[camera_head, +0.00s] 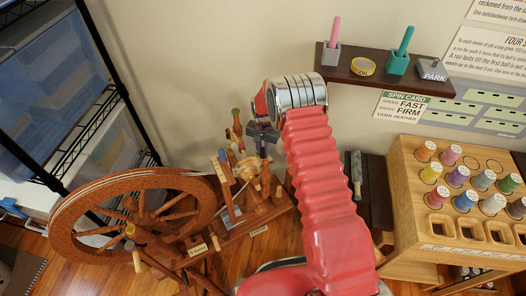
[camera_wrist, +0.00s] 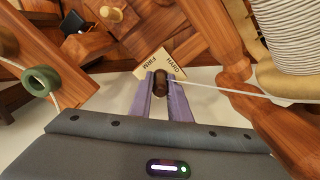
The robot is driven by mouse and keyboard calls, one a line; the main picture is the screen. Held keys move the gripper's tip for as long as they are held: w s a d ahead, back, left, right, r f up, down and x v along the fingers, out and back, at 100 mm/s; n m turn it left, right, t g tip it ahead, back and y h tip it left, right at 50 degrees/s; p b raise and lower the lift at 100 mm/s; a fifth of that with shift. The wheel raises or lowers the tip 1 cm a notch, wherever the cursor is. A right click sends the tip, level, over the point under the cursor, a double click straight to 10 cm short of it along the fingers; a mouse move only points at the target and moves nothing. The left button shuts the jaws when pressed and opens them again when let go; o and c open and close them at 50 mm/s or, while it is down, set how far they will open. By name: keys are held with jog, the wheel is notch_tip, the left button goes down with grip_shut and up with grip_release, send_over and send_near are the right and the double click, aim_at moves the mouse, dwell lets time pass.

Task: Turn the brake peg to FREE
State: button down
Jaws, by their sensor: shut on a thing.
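The spinning wheel (camera_head: 135,215) stands at the lower left in the head view. In the wrist view, my gripper (camera_wrist: 161,88) has its purple fingers closed around a dark brown peg head (camera_wrist: 161,77). I cannot read FREE anywhere, so I cannot tell if this is the brake peg. In the head view my gripper (camera_head: 262,148) points down at the wheel's right end; its fingertips and the peg are hard to make out.
A white thread (camera_wrist: 215,88) runs from beside the peg to a wound bobbin (camera_wrist: 290,35). A green ring (camera_wrist: 40,80) is at left. A spool rack (camera_head: 460,200) stands right, under a wall shelf (camera_head: 375,75). A wire shelf (camera_head: 100,90) is at left.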

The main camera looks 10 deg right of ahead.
aim_at(263, 147)
jog(key=shift+n, duration=0.4)
jog(key=n, duration=1)
jog(key=shift+a, duration=0.1)
dwell(0.5)
jog(key=c, duration=1.7)
grip_release()
jog(key=shift+o, duration=0.2)
jog(key=shift+r, duration=0.1)
notch_tip(263, 147, up, 14)
jog(key=shift+f, duration=0.25)
